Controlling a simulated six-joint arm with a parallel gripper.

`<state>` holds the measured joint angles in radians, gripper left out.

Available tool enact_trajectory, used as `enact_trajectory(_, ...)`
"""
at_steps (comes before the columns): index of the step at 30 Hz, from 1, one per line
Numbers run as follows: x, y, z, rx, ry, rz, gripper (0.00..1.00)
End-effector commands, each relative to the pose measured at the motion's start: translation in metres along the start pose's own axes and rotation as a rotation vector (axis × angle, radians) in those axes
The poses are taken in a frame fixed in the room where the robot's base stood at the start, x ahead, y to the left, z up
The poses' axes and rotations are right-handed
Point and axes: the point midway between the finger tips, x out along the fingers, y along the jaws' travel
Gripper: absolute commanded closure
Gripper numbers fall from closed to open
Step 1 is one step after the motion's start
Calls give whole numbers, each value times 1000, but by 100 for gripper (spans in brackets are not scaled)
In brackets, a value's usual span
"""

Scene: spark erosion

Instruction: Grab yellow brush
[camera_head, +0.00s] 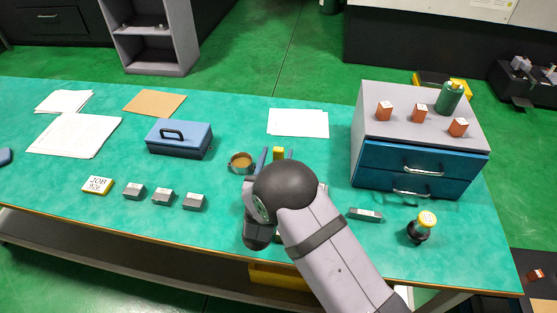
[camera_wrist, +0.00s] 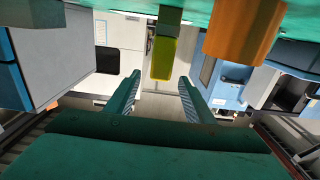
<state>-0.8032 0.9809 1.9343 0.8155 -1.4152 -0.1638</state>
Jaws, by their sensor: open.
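The yellow brush (camera_head: 278,152) shows as a small yellow block beyond the dark ball-shaped joint of my arm, near the middle of the bench. In the wrist view it is a yellow-green block (camera_wrist: 163,58) hanging down from the bench top, as that view is upside down. My gripper (camera_wrist: 159,78) is open, with one finger on each side of the brush's line. In the head view the fingertips of my gripper (camera_head: 277,156) show on either side of the yellow block. I cannot tell whether either finger touches it. My arm hides the area nearer the camera.
A round brown-filled cup (camera_head: 240,162) stands just left of the brush; an orange-brown body (camera_wrist: 245,28) is close at upper right in the wrist view. A blue toolbox (camera_head: 180,142), grey blocks (camera_head: 163,197), papers (camera_head: 298,123), a drawer cabinet (camera_head: 420,150) and a bottle (camera_head: 420,230) stand around.

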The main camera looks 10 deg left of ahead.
Motion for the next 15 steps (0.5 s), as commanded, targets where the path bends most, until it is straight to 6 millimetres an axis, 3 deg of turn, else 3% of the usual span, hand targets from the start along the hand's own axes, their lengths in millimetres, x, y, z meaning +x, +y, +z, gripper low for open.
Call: enact_trajectory(15,29,1,-1,1,-1,3,52)
